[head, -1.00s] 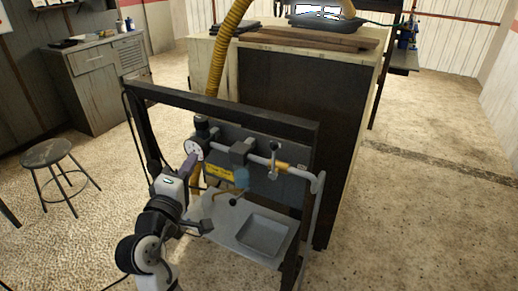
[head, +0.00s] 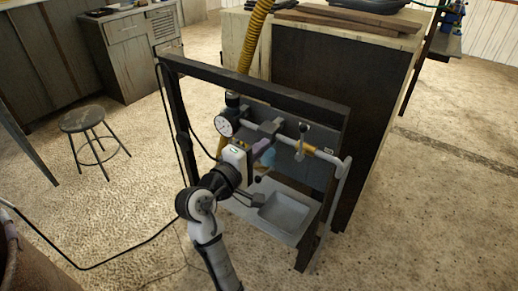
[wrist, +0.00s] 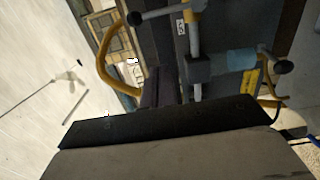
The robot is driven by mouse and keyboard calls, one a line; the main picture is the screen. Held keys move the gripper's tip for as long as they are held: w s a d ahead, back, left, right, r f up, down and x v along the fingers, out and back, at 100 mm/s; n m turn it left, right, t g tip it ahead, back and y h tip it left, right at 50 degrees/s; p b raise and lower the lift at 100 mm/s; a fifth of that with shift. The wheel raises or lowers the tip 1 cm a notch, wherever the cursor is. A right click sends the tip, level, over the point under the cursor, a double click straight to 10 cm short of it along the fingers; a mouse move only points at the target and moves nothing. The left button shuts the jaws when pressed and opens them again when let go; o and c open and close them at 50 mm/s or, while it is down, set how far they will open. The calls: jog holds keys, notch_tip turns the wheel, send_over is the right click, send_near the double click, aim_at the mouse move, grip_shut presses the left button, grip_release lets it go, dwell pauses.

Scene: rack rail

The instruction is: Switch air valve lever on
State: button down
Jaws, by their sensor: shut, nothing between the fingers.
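A grey pipe runs across the front of a dark rack frame. The valve lever (head: 303,133) stands up from this pipe, crosswise to it, beside a yellow pipe band (head: 311,149). In the wrist view, which is turned sideways, the lever (wrist: 160,13) points left and ends in a dark ball knob. My gripper (head: 264,146), with purplish fingers, is just below the pipe, left of the lever and apart from it. In the wrist view the shut fingers (wrist: 161,84) point toward the grey pipe block (wrist: 197,69). Whether they touch it I cannot tell.
A round gauge (head: 227,123) is left of my gripper. A grey tray (head: 284,212) sits low in the rack. A stool (head: 84,121) and open floor are at left.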

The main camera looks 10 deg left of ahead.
aim_at(301, 143)
jog(key=w+d+p, duration=0.2)
jog(key=w+d, duration=0.2)
jog(key=d, duration=0.2)
jog(key=shift+w+d+p, duration=0.2)
jog(key=shift+d+p, duration=0.1)
jog(key=shift+p, duration=0.1)
jog(key=shift+w+d, duration=0.1)
